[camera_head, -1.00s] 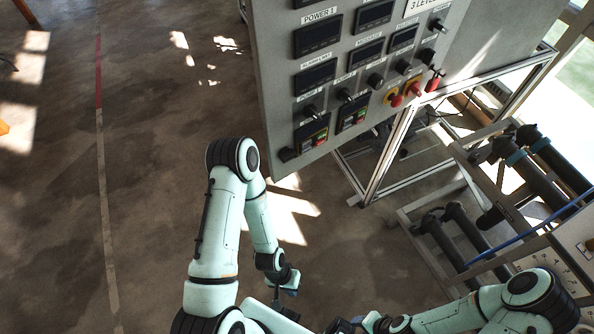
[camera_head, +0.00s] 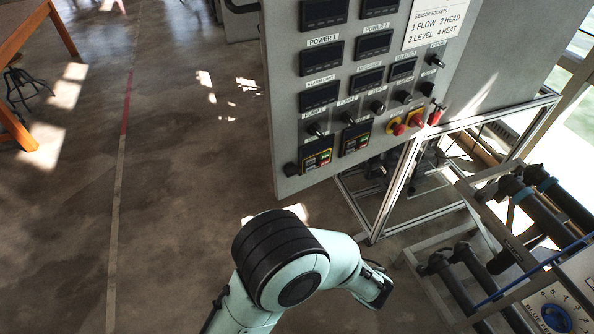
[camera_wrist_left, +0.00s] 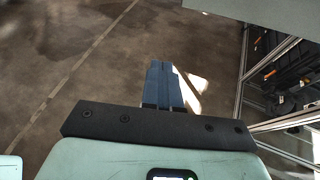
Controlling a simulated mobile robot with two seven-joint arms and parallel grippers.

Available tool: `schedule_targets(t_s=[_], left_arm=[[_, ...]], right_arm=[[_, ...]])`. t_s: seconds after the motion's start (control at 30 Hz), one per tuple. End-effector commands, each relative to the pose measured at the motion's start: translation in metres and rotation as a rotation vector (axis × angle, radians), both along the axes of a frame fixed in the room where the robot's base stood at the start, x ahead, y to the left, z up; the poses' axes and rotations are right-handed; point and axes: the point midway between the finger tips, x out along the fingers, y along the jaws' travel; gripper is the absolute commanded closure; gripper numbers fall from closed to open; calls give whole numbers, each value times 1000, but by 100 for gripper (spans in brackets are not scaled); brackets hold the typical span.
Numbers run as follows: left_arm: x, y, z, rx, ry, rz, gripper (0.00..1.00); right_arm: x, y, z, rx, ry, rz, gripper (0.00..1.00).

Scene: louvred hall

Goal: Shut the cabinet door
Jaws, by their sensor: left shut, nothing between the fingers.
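The cabinet door appears to be the grey panel (camera_head: 290,100) with displays, knobs and red buttons in the head view. It juts out left past the metal frame below, so it looks swung open. The grey cabinet body (camera_head: 515,60) is to its right. In the wrist view the panel's lower part (camera_wrist_left: 255,14) shows at the top right. My left gripper (camera_wrist_left: 162,68) is shut and empty, its blue fingers below and apart from the panel in that picture. In the head view my left arm hides most of its own hand. My right gripper is out of view.
A metal frame (camera_head: 408,170) stands under the cabinet. A rack with dark pipes (camera_head: 470,262) is at the lower right. A wooden table (camera_head: 35,30) and a stool (camera_head: 28,85) are at the upper left. The floor left of the panel is clear.

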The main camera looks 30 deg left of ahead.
Motion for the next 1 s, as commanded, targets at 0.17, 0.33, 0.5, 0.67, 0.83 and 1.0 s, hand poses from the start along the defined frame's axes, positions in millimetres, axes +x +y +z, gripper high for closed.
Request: schedule_targets(t_s=[0.17,0.33,0.5,0.67,0.83,1.0], left_arm=[[24,-30,104,257,-208,-143,100],[26,-37,138,338,-278,-163,100],[35,-19,139,341,-279,-159,100],[52,10,139,341,-278,-158,100],[71,41,139,341,-277,-158,100],[86,65,139,339,-278,-161,100]], right_arm=[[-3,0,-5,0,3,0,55],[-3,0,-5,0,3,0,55],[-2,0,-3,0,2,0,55],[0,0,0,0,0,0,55],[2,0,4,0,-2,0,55],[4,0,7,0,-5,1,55]])
